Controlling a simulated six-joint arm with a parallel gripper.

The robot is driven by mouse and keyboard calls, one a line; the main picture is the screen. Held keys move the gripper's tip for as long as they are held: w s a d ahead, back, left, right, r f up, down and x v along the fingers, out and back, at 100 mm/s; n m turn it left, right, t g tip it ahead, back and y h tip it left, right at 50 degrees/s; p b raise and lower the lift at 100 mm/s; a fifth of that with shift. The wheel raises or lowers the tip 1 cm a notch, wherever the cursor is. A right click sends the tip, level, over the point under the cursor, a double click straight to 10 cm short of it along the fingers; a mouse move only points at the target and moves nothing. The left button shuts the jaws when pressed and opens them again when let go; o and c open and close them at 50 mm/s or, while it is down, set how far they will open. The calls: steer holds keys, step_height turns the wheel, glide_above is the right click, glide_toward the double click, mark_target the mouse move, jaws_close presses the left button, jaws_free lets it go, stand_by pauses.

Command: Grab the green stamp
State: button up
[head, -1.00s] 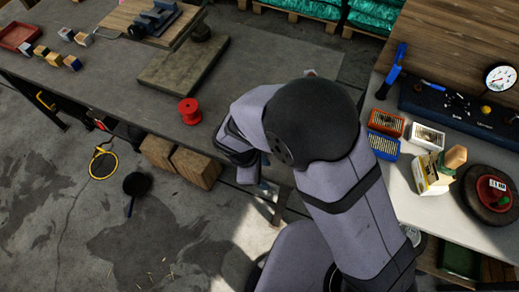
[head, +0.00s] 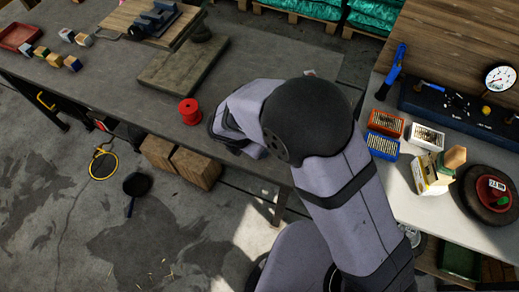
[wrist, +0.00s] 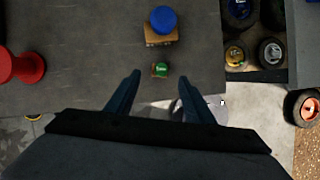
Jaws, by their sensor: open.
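The green stamp (wrist: 160,70) shows in the wrist view as a small wooden block with a green top, on the grey table near its edge. A larger stamp with a round blue knob (wrist: 162,19) on a wooden block stands just beyond it. My gripper (wrist: 160,74) is open. Its two dark fingers are spread, and the green stamp appears between the fingertips in the picture. How high the fingers are above the table I cannot tell. In the head view my arm hides the green stamp and the gripper.
A red spool (head: 189,111) stands on the table left of my arm; it also shows in the wrist view (wrist: 20,66). A dark board (head: 184,70) lies behind it. A side bench (head: 412,190) holds small boxes.

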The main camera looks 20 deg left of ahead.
steer(key=shift+p+x, duration=0.35)
steer(key=shift+x, duration=2.65)
steer(key=c, duration=1.1)
